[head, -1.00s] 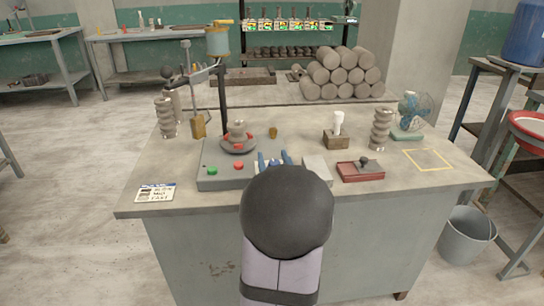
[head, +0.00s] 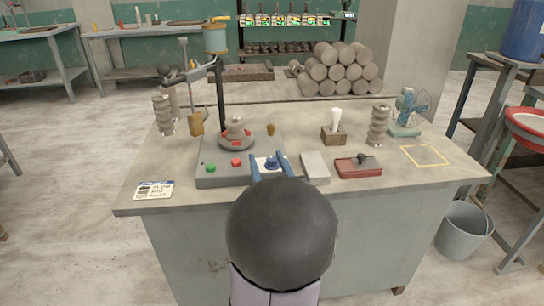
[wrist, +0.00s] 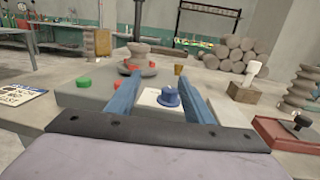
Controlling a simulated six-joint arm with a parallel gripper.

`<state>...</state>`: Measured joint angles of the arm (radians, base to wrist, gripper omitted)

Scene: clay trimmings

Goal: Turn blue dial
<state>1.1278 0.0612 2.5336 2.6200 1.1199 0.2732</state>
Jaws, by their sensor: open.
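The blue dial (head: 271,163) sits on a white plate at the right end of the grey control box (head: 222,182). In the wrist view the dial (wrist: 169,97) shows between my two blue fingers, slightly right of the middle, and it looks farther off than the fingertips or level with them. My gripper (head: 268,166) is open, with a finger on either side of the dial in the picture. I cannot tell whether either finger touches it. A green button (head: 211,168) and a red button (head: 236,162) are on the box to the left.
A turntable with a grey clay piece (head: 235,130) stands behind the buttons. A pale block (head: 315,168) and a red box with a black knob (head: 358,167) lie close on the right. A printed card (head: 154,190) lies at the front left.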

